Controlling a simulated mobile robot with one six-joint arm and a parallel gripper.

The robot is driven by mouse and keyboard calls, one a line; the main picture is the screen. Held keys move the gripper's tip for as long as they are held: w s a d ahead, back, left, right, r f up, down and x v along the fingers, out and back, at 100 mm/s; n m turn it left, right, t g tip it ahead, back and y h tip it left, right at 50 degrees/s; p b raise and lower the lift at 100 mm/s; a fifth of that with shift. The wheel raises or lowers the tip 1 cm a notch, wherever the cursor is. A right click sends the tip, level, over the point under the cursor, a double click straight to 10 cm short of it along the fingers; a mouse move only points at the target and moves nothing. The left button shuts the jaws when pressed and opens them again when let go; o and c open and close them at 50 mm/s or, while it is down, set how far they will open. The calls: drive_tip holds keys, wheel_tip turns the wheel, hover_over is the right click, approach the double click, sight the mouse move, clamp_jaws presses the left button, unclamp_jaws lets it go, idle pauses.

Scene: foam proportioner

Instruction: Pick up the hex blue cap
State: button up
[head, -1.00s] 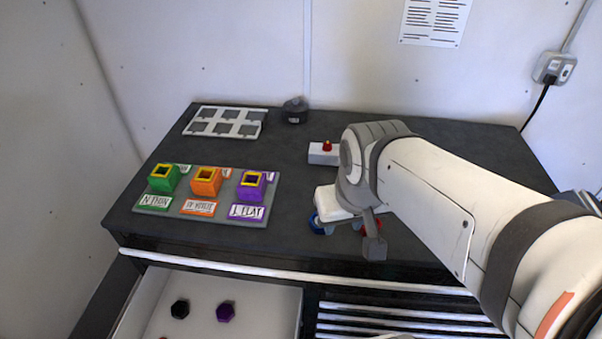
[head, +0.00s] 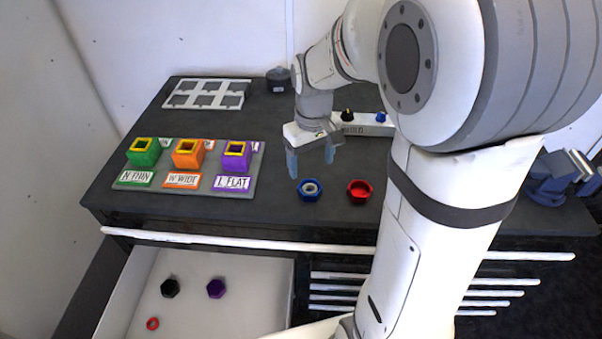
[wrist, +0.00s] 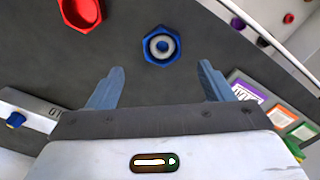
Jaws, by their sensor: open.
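The hex blue cap (head: 310,189) lies on the dark tabletop, left of a red hex cap (head: 359,191). It has a pale ring in its middle. My gripper (head: 311,168) is open and empty above the table, just behind the blue cap in the head view. In the wrist view the blue cap (wrist: 162,46) lies ahead of my open fingers (wrist: 163,85), roughly centred between them and apart from both. The red cap (wrist: 82,12) is at the top left there.
A grey board with green, orange and purple square holders (head: 189,154) stands left of my gripper. A control box (head: 368,124) with knobs is behind. An open drawer (head: 245,262) in front holds black and purple hex caps and a small red ring.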

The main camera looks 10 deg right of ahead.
sight(310, 189)
drive_tip(key=f, duration=0.7)
drive_tip(key=shift+s+a+f+p, duration=0.15)
drive_tip(key=shift+s+p, duration=0.1)
drive_tip(key=shift+p, duration=0.15)
drive_tip(key=c, duration=1.1)
